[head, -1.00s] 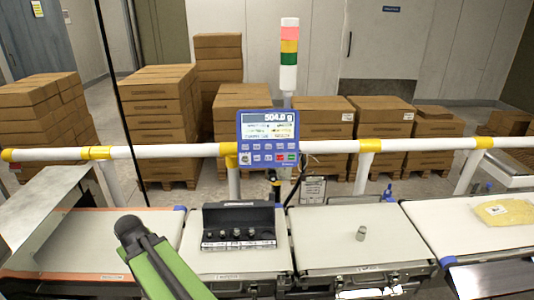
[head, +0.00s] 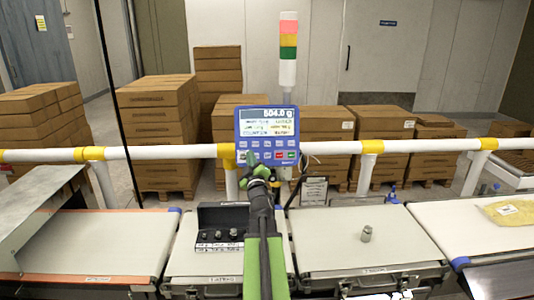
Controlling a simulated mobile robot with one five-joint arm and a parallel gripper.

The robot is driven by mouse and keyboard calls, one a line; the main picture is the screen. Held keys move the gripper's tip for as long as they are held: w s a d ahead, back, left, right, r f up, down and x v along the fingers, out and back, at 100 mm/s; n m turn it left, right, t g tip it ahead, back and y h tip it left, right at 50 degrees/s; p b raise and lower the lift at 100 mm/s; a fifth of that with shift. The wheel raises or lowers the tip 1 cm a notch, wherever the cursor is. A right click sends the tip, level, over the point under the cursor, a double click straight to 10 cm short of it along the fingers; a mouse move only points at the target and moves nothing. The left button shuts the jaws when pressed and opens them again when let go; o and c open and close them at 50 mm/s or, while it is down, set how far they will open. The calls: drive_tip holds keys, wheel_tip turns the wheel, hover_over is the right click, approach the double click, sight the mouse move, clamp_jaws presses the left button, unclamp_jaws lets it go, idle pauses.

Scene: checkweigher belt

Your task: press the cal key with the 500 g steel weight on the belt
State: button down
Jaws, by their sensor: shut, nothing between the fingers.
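The blue checkweigher panel (head: 267,135) is mounted at the white rail, and its display (head: 268,115) reads 504.0 g. Below the display are rows of small keys; their labels are too small to read. My gripper (head: 254,162) is shut and empty, with its tip in front of the lower left of the panel's keys. It hides some of them, and I cannot tell whether it touches any. A steel weight (head: 366,234) stands upright on the right-hand weighing belt (head: 400,250), apart from my gripper.
A black weight box (head: 205,238) with several small weights sits on the left belt, partly behind my arm. The white rail (head: 420,146) crosses the scene. A yellow bag (head: 510,211) lies on the far right belt. Stacked cartons (head: 158,130) stand behind.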

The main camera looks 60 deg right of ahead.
sight(267, 144)
drive_tip(key=s+d+r+n+t+h+b, duration=0.1)
drive_tip(key=s+d+r+n+t, duration=0.1)
drive_tip(key=s, duration=0.5)
drive_tip(key=shift+d+r+n, duration=0.25)
drive_tip(key=shift+r+n, duration=0.05)
drive_tip(key=shift+r, duration=0.25)
drive_tip(key=shift+s, duration=0.1)
drive_tip(key=shift+w+d+f+b, duration=0.45)
drive_tip(key=shift+w+d, duration=0.35)
drive_tip(key=shift+d, duration=0.35)
drive_tip(key=shift+w+d+f+b, duration=0.4)
drive_tip(key=shift+w+d, duration=0.45)
drive_tip(key=shift+d, duration=0.3)
drive_tip(key=shift+w+d+f+b, duration=0.45)
drive_tip(key=shift+w+d, duration=0.35)
drive_tip(key=shift+d, duration=0.35)
drive_tip(key=shift+w+d, duration=0.3)
drive_tip(key=shift+w, duration=0.05)
